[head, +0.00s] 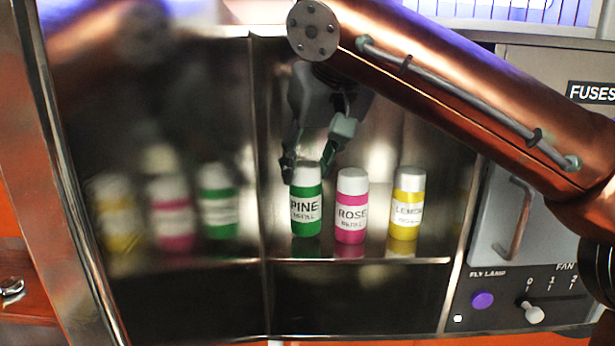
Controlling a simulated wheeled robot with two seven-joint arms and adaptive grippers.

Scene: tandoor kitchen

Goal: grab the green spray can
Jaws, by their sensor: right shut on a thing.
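The green spray can (306,211), with a white label reading "PINE", stands upright on a metal shelf (400,262). It is the leftmost of the cans there. My right gripper (308,165) comes down from above and is shut on the top of the green can. Its fingers sit on both sides of the can's pale cap, which they partly hide. My left gripper is not in view.
A pink "ROSE" can (351,213) stands close to the right of the green one, and a yellow "LEMON" can (406,211) stands farther right. The shiny steel wall at left mirrors the cans. A panel with a purple button (483,300) and a knob (532,312) is at right.

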